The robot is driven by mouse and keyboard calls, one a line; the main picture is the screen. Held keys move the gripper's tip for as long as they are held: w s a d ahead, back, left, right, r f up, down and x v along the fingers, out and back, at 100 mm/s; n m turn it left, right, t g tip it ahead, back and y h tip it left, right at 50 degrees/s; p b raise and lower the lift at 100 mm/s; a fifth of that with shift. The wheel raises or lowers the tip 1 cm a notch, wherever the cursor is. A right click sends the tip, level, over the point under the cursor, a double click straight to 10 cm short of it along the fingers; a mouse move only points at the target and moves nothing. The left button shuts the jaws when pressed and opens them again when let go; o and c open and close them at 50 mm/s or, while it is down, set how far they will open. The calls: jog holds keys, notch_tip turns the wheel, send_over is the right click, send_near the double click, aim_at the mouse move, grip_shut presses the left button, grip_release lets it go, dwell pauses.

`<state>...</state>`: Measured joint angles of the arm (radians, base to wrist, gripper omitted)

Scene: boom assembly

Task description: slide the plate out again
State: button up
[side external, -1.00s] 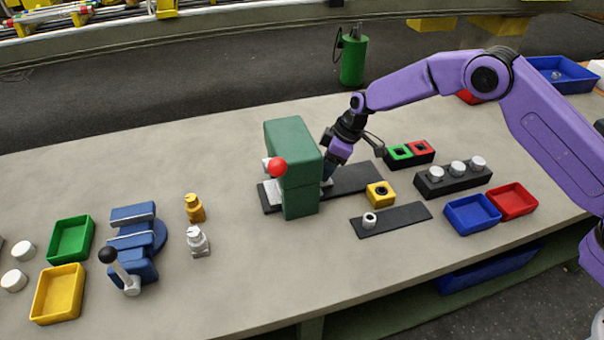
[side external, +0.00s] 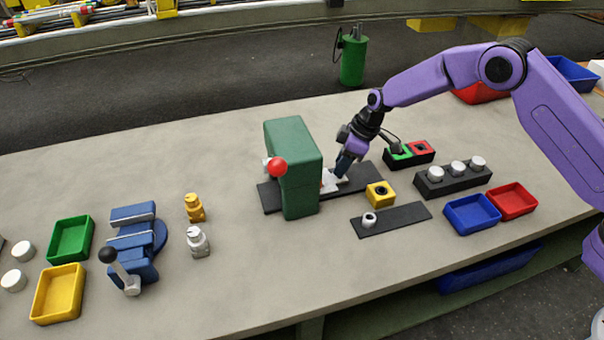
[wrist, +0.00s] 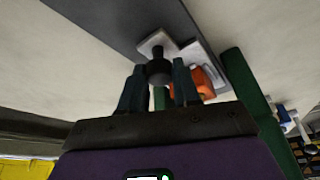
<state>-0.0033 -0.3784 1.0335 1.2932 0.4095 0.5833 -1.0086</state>
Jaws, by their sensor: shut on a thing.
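The pale plate (side external: 331,183) lies on the dark base strip at the right side of the green press (side external: 293,165). Its left end is hidden behind or under the press. In the wrist view the plate (wrist: 152,41) shows with a dark round knob (wrist: 158,70) on it. An orange piece (wrist: 204,82) shows beside it, partly hidden by a finger. My gripper (side external: 342,172) is at the plate's right part. In the wrist view its two fingers (wrist: 159,76) are on either side of the knob, shut on it.
The dark base strip (side external: 366,176) is bare to the right of the plate. A yellow block (side external: 380,194) stands in front of it. A green and red button box (side external: 410,153) is close to my wrist.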

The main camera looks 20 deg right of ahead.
send_over(372, 172)
jog(key=shift+w+r, duration=0.15)
dwell(1.1)
jog(key=shift+d, duration=0.1)
jog(key=o, duration=0.9)
jog(key=shift+o, duration=0.2)
jog(key=shift+a+r, duration=0.2)
jog(key=shift+r, duration=0.1)
notch_tip(372, 172, up, 7)
jog(key=shift+s, duration=0.2)
